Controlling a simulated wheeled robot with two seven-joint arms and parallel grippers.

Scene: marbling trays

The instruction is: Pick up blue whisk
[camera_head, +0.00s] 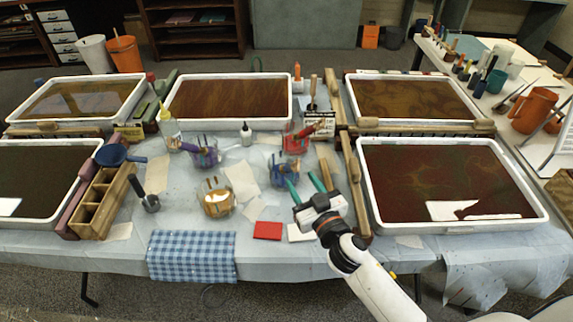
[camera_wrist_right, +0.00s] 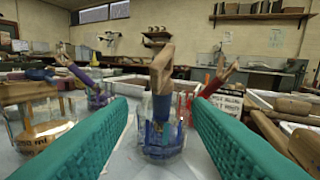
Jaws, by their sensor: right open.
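In the head view this beaker (camera_head: 284,172) is near the table's middle, and the whisk is hard to make out. My right gripper (camera_head: 301,177) is open with teal fingers, just in front of the beaker. In the wrist view the whisk and beaker appear between the fingertips (camera_wrist_right: 160,101), beyond them, with no contact visible. My left gripper is not in view.
Beakers with purple (camera_head: 205,155), red (camera_head: 297,141) and amber (camera_head: 216,198) paint stand around the blue one. A small sign (camera_head: 320,124) is behind. A marbling tray (camera_head: 366,190) with wooden tools beside it lies right. A red card (camera_head: 267,230) lies in front.

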